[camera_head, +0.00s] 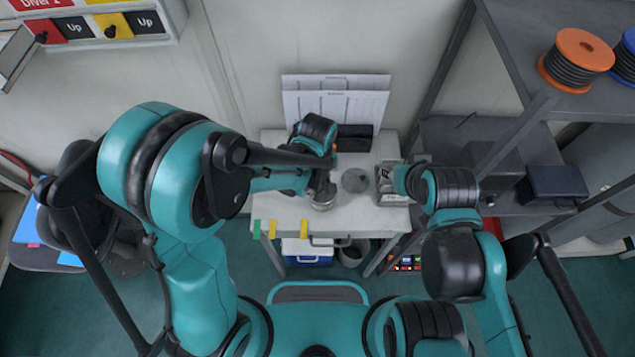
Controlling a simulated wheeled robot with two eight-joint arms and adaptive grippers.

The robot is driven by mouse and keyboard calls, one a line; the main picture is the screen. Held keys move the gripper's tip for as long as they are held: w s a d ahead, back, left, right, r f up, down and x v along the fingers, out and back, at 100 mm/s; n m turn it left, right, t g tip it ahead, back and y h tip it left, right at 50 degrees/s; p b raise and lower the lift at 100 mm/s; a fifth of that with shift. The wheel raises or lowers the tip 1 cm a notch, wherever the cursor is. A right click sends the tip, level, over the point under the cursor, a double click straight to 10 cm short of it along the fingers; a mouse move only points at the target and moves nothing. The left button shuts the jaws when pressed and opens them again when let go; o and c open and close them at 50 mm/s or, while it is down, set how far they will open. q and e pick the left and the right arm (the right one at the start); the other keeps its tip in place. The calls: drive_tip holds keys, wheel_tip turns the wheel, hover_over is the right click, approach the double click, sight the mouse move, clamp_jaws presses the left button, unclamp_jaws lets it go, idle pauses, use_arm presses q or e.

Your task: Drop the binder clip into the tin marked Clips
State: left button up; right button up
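My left gripper (324,190) points down right over a round metal tin (323,206) on the small white table. The gripper's fingers and the tin overlap in the picture, so I cannot tell whether they touch or whether the fingers hold anything. A second round grey tin (355,181) stands to its right, clear of both grippers. I cannot read a mark on either tin. My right gripper (402,178) is at the table's right side, beside a grey tray (386,188) with small things in it. Its fingertips are hard to make out. I cannot pick out the binder clip.
The white table (285,222) has printed sheets (336,99) and a black object (355,138) at its back. Coloured tabs hang on its front edge. Below are a blue-and-white box (307,251) and a bin (353,254). Metal shelving (500,130) with cable spools (577,60) stands right.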

use_arm(q)
drive_tip(key=shift+f, duration=0.6)
drive_tip(key=o, duration=0.8)
drive_tip(key=shift+o, duration=0.2)
drive_tip(key=shift+r, duration=0.15)
wheel_tip(320, 180, up, 12)
